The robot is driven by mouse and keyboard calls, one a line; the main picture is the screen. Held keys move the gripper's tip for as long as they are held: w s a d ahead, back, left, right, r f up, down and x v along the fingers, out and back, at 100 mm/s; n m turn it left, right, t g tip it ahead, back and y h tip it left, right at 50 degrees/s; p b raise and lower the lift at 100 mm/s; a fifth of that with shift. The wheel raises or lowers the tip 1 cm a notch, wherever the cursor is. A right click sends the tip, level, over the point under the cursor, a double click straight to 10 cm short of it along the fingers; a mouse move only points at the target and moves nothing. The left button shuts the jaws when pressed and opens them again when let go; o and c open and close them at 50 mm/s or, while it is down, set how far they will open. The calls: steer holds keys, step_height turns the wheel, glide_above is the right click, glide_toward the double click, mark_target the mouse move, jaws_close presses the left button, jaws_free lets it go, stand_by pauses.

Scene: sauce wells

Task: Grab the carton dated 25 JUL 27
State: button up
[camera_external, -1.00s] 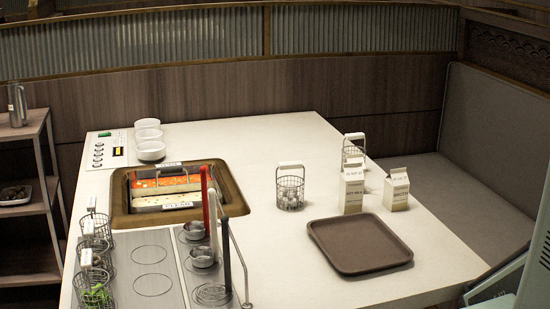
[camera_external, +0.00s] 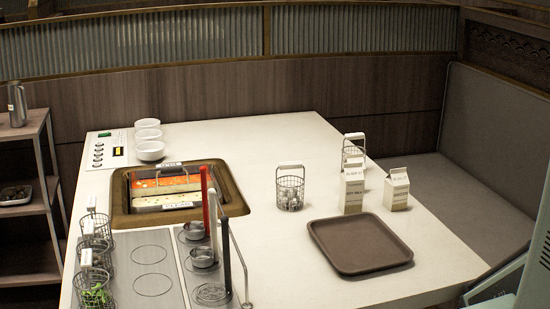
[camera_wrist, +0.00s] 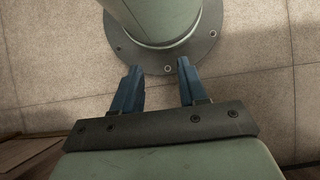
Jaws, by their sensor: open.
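Two white milk cartons stand upright on the table behind the brown tray. The left carton (camera_external: 353,190) is taller, and the right carton (camera_external: 396,190) is shorter. Both have dark print on the front and a line of small text near the top, too small to read, so I cannot tell which bears 25 JUL 27. My gripper (camera_wrist: 158,84) shows in the wrist view with its two blue fingers apart and nothing between them. It points at the floor and my round base plate, away from the cartons. The gripper is not in the external view.
An empty brown tray (camera_external: 340,262) lies in front of the cartons. A wire basket (camera_external: 290,190) stands to their left, and another (camera_external: 353,150) is close behind the taller carton. The hot pot (camera_external: 121,206) and burner panel (camera_external: 152,262) fill the table's left side. White table is clear left of the tray.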

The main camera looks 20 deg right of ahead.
steer(key=shift+o, duration=0.2)
stand_by(0.3)
steer(key=o, duration=0.9)
